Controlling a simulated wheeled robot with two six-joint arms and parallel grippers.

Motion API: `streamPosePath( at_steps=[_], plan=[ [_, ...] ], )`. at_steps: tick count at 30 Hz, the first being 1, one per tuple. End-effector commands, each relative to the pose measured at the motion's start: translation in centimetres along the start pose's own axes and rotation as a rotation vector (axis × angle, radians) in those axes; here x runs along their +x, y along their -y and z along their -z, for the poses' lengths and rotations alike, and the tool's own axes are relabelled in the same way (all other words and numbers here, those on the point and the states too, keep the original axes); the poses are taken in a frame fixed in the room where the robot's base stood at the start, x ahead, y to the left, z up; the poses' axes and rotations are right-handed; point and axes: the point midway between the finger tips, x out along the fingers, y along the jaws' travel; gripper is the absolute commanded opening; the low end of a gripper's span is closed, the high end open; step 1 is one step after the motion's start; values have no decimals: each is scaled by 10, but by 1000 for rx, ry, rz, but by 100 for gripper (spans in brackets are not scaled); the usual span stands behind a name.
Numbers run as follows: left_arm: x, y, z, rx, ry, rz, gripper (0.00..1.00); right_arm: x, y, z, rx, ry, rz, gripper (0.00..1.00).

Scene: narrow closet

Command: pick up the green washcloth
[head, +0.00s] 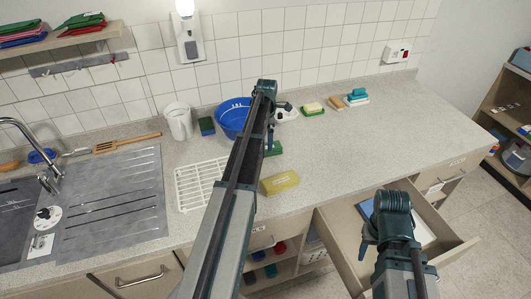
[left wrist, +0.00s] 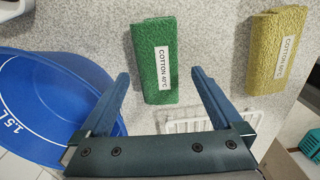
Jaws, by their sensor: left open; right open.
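The green washcloth (left wrist: 154,50) lies folded on the speckled counter, with a white label reading "COTTON 40°C". In the head view the green washcloth (head: 276,149) is partly hidden behind my left arm and gripper. My left gripper (head: 270,148) points down over it, open and empty. In the left wrist view, the fingers of my left gripper (left wrist: 160,75) spread either side of the washcloth's near end; I cannot tell the height gap. My right gripper (head: 364,248) is over the open drawer at the lower right; its fingers show only partly.
A yellow cloth (head: 281,182) lies near the counter's front edge. A blue basin (head: 230,119) stands close behind my left arm, and a white rack (head: 190,186) lies left. An open drawer (head: 451,247) juts out at right.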

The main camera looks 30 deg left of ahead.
Motion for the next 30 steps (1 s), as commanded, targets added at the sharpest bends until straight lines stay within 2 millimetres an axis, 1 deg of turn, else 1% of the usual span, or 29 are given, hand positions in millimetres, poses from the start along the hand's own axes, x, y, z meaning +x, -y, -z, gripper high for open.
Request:
streamPosePath(
  at_steps=[5, 12, 15, 18, 24, 26, 30],
  plan=[
    [11, -1, 1, 0, 0, 0, 100, 11, 1, 1, 0, 0, 0, 50],
    [41, -4, 4, 0, 0, 0, 100, 41, 4, 2, 1, 0, 0, 50],
    [51, -4, 4, 0, 0, 0, 100, 50, 5, 3, 1, 0, 0, 50],
    [53, -4, 4, 0, 0, 0, 100, 53, 5, 3, 1, 0, 0, 50],
    [51, -4, 4, 0, 0, 0, 100, 51, 5, 3, 1, 0, 0, 50],
    [51, -4, 4, 0, 0, 0, 91, 51, 5, 3, 1, 0, 0, 50],
    [51, -4, 4, 0, 0, 0, 66, 51, 5, 3, 1, 0, 0, 50]
  ],
)
